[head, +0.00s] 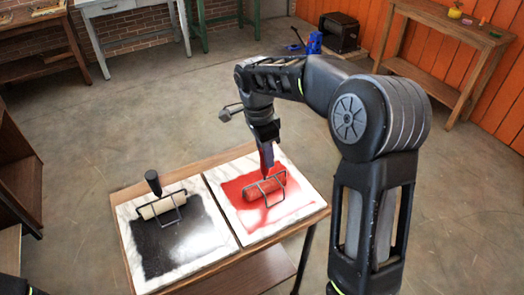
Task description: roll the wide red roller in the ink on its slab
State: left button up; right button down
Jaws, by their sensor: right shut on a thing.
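The wide red roller (264,190) rests on the red ink of the right slab (306,207), in a dark wire frame. My right gripper (267,150) is above the roller, pointing down, shut on the roller's handle, which it mostly hides. The red ink (246,214) is spread unevenly over the slab, with pale smeared patches near its right and front parts. My left gripper does not show; only a dark piece of my own body appears at the lower left corner.
A second roller (162,205), pale with a black upright handle, lies on the left slab (130,232) with black ink. Both slabs sit on a wooden table (211,162). Wooden benches (459,33) and other tables stand along the walls. Open floor surrounds the table.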

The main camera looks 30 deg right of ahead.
jog(key=shift+s, duration=0.4)
jog(key=shift+s+a+b, duration=0.1)
jog(key=shift+s+b, duration=0.6)
jog(key=shift+s, duration=1.3)
jog(key=s, duration=0.3)
jog(key=shift+s+b, duration=0.2)
jog(key=shift+b, duration=0.2)
jog(key=shift+r, duration=0.2)
